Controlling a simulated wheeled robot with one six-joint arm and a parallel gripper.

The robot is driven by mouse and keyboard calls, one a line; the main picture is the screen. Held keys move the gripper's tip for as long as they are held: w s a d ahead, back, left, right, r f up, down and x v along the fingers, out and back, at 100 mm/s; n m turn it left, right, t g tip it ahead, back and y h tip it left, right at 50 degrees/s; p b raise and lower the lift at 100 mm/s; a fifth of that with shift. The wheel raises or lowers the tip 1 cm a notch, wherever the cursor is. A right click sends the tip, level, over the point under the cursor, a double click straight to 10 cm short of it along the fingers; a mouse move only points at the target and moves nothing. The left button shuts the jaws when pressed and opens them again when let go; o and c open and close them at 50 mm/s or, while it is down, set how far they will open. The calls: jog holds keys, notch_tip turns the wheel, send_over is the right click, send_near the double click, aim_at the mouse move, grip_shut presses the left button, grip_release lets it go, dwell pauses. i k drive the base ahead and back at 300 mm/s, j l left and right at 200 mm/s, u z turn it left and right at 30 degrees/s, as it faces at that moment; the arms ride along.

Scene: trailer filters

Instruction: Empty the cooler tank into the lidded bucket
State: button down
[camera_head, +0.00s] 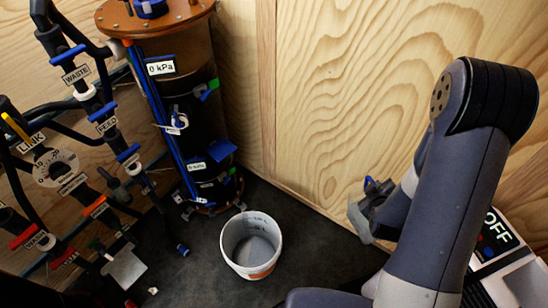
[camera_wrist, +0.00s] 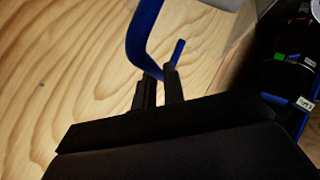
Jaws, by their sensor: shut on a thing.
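My gripper (camera_head: 372,188) is at the right in the head view, in front of the plywood wall and partly hidden by my arm. In the wrist view its two dark fingers (camera_wrist: 159,88) are shut on a curved blue strip (camera_wrist: 142,38). What the strip belongs to is not clear. A white bucket (camera_head: 231,250) stands on the dark floor, left of my gripper and apart from it. Its top is open, with no lid on it, and its inside looks grey. I cannot pick out a cooler tank for certain.
A tall dark cylinder (camera_head: 200,110) with gauges and a brown top stands behind the bucket. Labelled black pipes (camera_head: 75,125) with valves fill the left. An OFF panel (camera_head: 497,235) is at the right. Bare floor (camera_head: 315,245) lies right of the bucket.

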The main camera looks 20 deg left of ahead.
aim_at(251, 242)
jog(key=u, duration=1.4)
jog(key=i+j+u, duration=0.2)
jog(key=j, duration=0.15)
jog(key=i+j, duration=0.1)
jog(key=j, duration=0.8)
jog(key=i, duration=0.05)
